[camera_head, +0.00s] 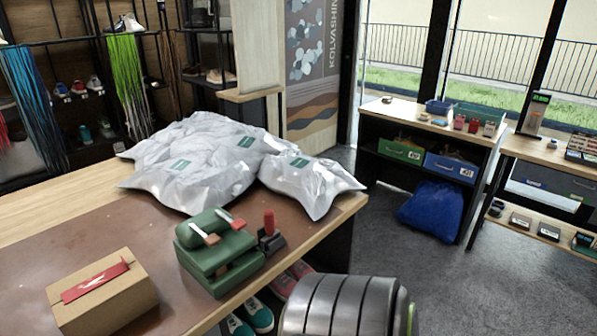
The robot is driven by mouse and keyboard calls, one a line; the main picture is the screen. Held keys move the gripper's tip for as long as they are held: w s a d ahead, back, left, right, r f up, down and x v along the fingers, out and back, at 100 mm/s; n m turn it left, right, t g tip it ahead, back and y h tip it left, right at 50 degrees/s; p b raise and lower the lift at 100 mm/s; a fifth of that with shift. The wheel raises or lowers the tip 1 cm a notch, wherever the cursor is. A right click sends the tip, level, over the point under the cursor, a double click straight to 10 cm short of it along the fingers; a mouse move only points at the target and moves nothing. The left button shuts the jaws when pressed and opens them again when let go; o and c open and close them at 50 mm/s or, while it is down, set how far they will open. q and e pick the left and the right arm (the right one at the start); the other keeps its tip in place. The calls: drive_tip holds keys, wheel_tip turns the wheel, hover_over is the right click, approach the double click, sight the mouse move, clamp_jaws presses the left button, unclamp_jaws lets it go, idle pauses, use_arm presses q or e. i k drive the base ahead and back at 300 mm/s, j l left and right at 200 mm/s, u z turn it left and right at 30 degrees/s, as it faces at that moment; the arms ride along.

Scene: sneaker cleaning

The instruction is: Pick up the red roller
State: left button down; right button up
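A red upright handle (269,221) stands in a small dark holder (272,243) at the right edge of the near table, beside a green box. It may be the red roller; its lower end is hidden in the holder. Small red items (473,125) also stand on the far table, too small to identify. Neither of my grippers is in view. A grey ribbed part of my arm shows at the bottom centre, right of the near table.
Near table (40,225) holds a green box (216,250) with brushes on top, a cardboard box (100,292) and white bags (310,182). Shoes (258,315) sit below its edge. A blue bag (432,212) lies under the far table (400,108). Grey floor between is open.

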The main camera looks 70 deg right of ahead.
sight(272, 233)
drive_tip(key=z, duration=2.15)
drive_tip(key=j+z, duration=0.1)
drive_tip(key=k+j, duration=0.05)
